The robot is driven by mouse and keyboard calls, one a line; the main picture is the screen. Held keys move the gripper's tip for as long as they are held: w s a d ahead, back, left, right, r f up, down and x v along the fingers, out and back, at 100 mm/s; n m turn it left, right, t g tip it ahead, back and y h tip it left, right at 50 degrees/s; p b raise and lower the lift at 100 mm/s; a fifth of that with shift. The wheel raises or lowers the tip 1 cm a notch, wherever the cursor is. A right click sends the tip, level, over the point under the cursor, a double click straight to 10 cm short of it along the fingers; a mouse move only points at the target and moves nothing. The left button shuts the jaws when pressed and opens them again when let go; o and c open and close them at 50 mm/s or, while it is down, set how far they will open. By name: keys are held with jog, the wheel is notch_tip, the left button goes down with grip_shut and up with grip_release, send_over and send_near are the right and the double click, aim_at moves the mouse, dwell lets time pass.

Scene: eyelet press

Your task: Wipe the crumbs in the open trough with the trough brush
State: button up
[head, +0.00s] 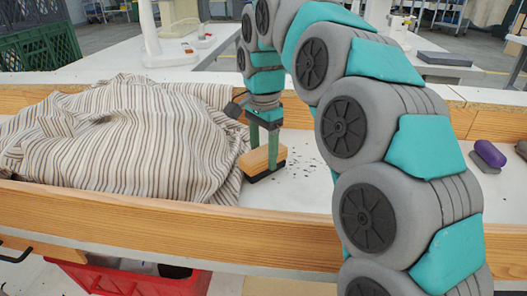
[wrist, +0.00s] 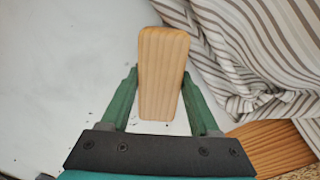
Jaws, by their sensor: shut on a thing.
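My gripper (head: 263,140) is shut on the trough brush (head: 262,161), a wooden block with a dark underside. The brush is low at the floor of the open trough (head: 310,190); I cannot tell if its bristles touch it. In the wrist view, the brush's wooden back (wrist: 162,75) sits between the green fingers of my gripper (wrist: 162,95). Dark crumbs (head: 306,155) lie scattered on the white trough floor, right of the brush. A few small specks also show near the fingers in the wrist view. My arm hides part of the trough.
A striped cloth (head: 120,140) is heaped over the trough's left part, close beside the brush. The wooden front wall (head: 170,222) runs along the trough. A purple-topped block (head: 489,153) lies at the right. A red crate (head: 130,280) stands below the front.

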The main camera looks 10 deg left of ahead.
jog(key=shift+f, duration=0.25)
jog(key=shift+w+d+r+b, duration=0.1)
jog(key=shift+d+b, duration=0.25)
jog(key=shift+d, duration=1.4)
jog(key=shift+w+d, duration=0.1)
jog(key=shift+d, duration=1.55)
jog(key=shift+w+d+b, duration=0.1)
jog(key=shift+d+b, duration=0.25)
jog(key=shift+d, duration=1.45)
jog(key=shift+w+d+f, duration=0.1)
jog(key=shift+d+f, duration=0.05)
jog(key=shift+d, duration=0.8)
jog(key=shift+d+f, duration=0.1)
jog(key=shift+d, duration=0.8)
